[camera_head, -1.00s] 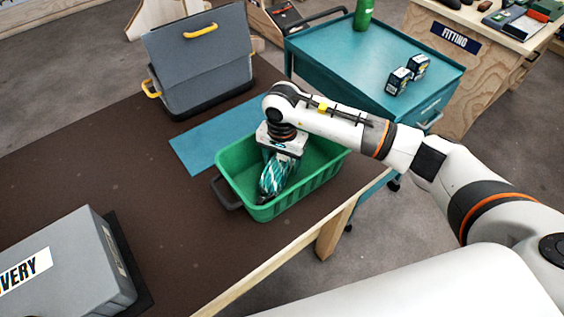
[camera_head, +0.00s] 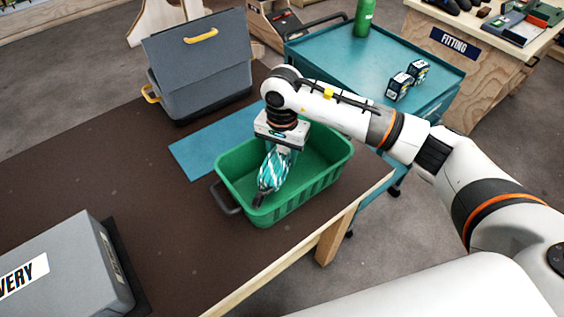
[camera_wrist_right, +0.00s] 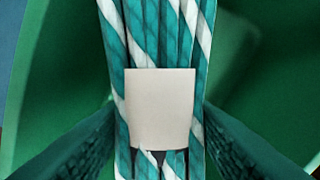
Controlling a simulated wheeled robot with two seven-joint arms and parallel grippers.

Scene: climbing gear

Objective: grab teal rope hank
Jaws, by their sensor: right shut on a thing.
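The teal rope hank (camera_head: 273,170), teal with white stripes, is in the green basket (camera_head: 310,193) on the brown table, in the head view. My right gripper (camera_head: 280,152) points down over the basket and is shut on the hank. In the right wrist view the hank (camera_wrist_right: 158,35) runs upright through the middle with a pale band (camera_wrist_right: 160,108) around it. Dark gripper fingers (camera_wrist_right: 145,162) press in from both sides at the bottom. Whether the hank's lower end touches the basket floor I cannot tell. My left gripper is not in view.
A blue mat (camera_head: 205,150) lies behind the basket. A grey case (camera_head: 200,65) with yellow handles stands at the back. A grey delivery box (camera_head: 70,270) is at front left. A teal cart (camera_head: 375,60) with small boxes stands behind the table. The table's middle is clear.

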